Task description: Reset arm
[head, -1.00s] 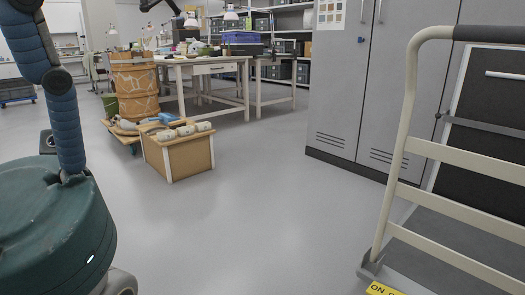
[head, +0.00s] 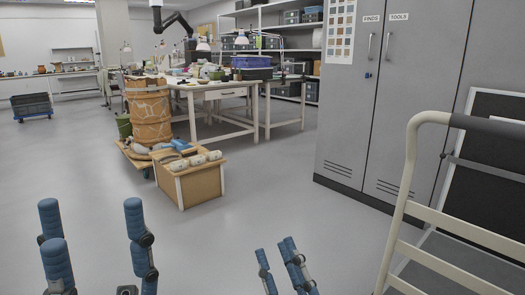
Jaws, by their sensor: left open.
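My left gripper (head: 94,225) points up at the bottom left of the head view. Its blue segmented fingers stand wide apart, and nothing is between them. My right gripper (head: 276,250) shows at the bottom, right of the middle. Its blue fingers are close together and seen at an angle, so I cannot tell whether it is open or shut. I see no object at it. Both palms and both arms are mostly below the picture.
A wooden crate (head: 195,188) with pale rolls on top stands ahead, beside a patterned barrel (head: 150,120) on a dolly. A worktable (head: 212,88) is behind. Grey cabinets (head: 395,80) and a cream-framed cart (head: 402,190) stand right. The middle floor is clear.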

